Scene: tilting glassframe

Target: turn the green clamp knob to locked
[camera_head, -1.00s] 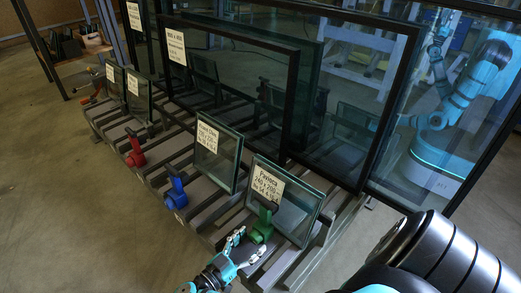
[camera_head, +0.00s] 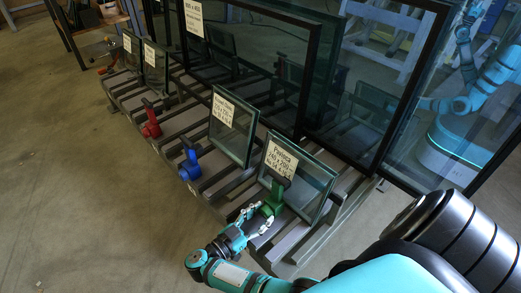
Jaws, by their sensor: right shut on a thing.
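The green clamp knob (camera_head: 271,204) stands on the rack at the near end, in front of a small glass pane with a paper label (camera_head: 283,162). It has an upright black part on top. My right gripper (camera_head: 257,214) is at the green knob, with its pale fingers on either side of it, shut on it. My right arm comes in from the lower right. The knob's lower part is partly hidden by the fingers. My left gripper is not in view.
A blue clamp (camera_head: 190,163) and a red clamp (camera_head: 151,124) stand farther along the slatted rack (camera_head: 216,187). Another labelled small pane (camera_head: 234,128) stands behind them. Large framed panes (camera_head: 375,85) rise behind, reflecting a teal robot. The floor at left (camera_head: 70,190) is clear.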

